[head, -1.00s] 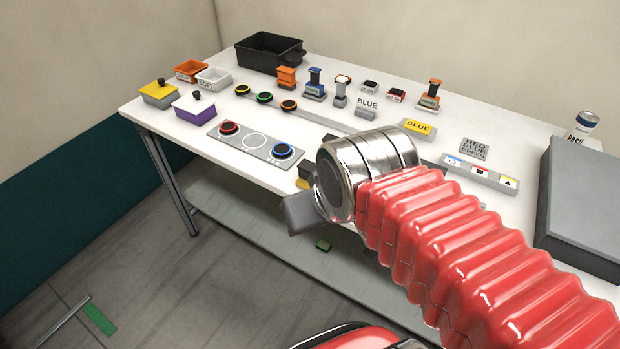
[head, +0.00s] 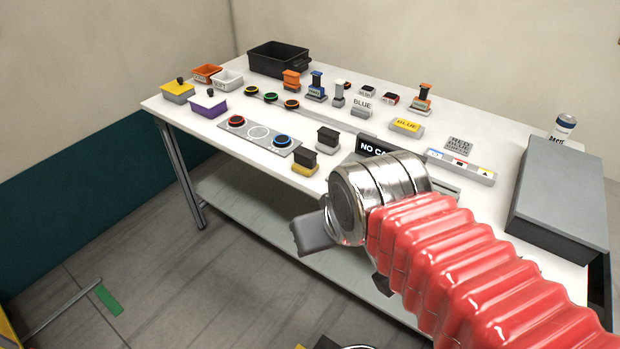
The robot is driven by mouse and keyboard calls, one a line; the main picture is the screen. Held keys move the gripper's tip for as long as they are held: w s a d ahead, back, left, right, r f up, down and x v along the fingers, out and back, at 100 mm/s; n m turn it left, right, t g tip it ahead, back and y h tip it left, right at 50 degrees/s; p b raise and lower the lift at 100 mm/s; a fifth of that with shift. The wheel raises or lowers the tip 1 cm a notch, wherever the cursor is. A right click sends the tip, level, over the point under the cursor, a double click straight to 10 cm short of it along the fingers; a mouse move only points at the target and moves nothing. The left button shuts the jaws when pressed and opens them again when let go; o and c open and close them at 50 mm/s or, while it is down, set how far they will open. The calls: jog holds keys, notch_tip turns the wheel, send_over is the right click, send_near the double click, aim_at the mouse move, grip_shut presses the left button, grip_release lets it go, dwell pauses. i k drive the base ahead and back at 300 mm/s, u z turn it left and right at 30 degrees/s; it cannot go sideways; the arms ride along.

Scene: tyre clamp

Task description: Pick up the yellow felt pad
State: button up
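The yellow felt pad seems to be the small block with a yellow base and black top (head: 304,165), upright near the table's front edge. A similar block with a grey base (head: 327,140) stands just behind it. My gripper (head: 318,232) is in front of the table edge, below and slightly right of the yellow pad, and apart from it. One dark grey finger shows clearly; my wrist hides most of the rest, so its opening cannot be judged.
A panel with red, white and blue rings (head: 255,134) lies left of the pad. A "NO CA..." sign (head: 374,148) stands to its right, partly behind my wrist. A large grey box (head: 562,190) fills the right end. A lower shelf (head: 250,212) runs beneath.

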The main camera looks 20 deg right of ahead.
aim_at(305, 164)
jog(key=k, duration=0.8)
jog(key=u, duration=0.5)
jog(key=i, duration=0.75)
jog(key=u, duration=0.35)
jog(key=i, duration=1.4)
jog(key=z, duration=0.95)
jog(key=i, duration=0.35)
jog(key=z, duration=0.15)
